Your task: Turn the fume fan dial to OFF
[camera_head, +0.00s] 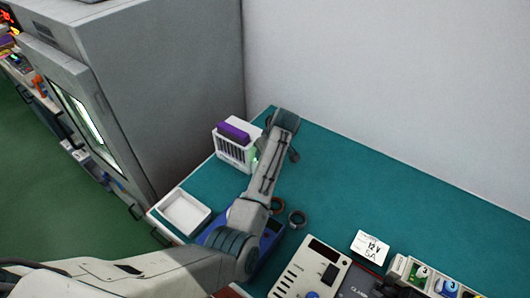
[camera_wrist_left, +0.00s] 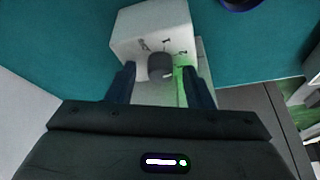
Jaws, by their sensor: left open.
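The fume fan is a white box (camera_head: 234,153) with a slatted side and a purple top, standing at the far left corner of the green bench in the head view. In the left wrist view the white box (camera_wrist_left: 150,25) shows a grey round dial (camera_wrist_left: 160,66) with marks around it; "1" and "2" are legible, the other is unclear. A green glow lies beside the dial. My left gripper (camera_wrist_left: 159,72) is open, one finger on each side of the dial; contact cannot be told. In the head view my arm hides the dial. My right gripper is not in view.
A white tray (camera_head: 184,212) lies at the bench's left edge. A beige control box (camera_head: 310,270) and a "12 V 5A" card (camera_head: 371,247) stand nearer. A grey cabinet (camera_head: 170,80) rises at left.

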